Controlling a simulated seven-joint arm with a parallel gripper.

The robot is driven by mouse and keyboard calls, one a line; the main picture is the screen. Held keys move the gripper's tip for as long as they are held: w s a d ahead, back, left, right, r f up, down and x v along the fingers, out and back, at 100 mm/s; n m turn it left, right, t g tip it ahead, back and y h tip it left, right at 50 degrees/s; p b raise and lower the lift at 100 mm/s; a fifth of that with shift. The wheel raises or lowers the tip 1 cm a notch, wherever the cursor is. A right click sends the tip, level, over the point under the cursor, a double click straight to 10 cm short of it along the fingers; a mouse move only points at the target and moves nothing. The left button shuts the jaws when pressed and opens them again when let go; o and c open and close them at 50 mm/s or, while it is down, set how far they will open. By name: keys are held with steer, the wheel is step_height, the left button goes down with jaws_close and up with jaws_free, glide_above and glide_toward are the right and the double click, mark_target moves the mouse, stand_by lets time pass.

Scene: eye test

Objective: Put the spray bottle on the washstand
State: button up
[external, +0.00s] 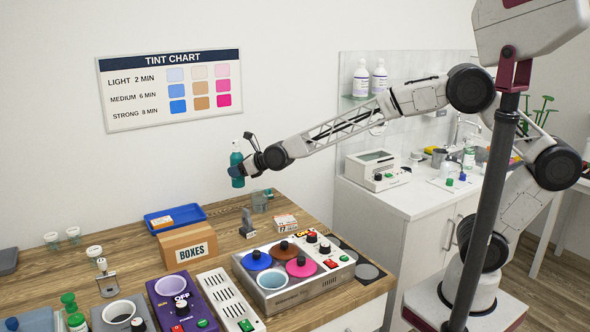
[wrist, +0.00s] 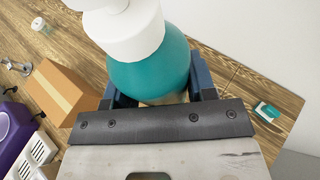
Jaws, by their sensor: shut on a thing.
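The teal spray bottle (external: 237,160) is held upright above the wooden counter, near the wall. In the wrist view the spray bottle (wrist: 150,72) shows its teal body and white collar up close, between the blue fingers. My gripper (external: 240,171) is shut on its body; the fingers also show in the wrist view (wrist: 158,88). The bottle's base is partly hidden by the gripper in the wrist view. The washstand, which I take to be the white cabinet with a tap (external: 423,203), stands to the right of the wooden counter, well away from the bottle.
A BOXES carton (external: 187,247), a blue tray (external: 174,217) and a panel with coloured discs (external: 292,271) stand on the wooden counter. On the white cabinet are a grey-white device (external: 372,170) and small bottles. Its front top has free room. My arm spans above it.

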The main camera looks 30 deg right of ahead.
stand_by(0.3)
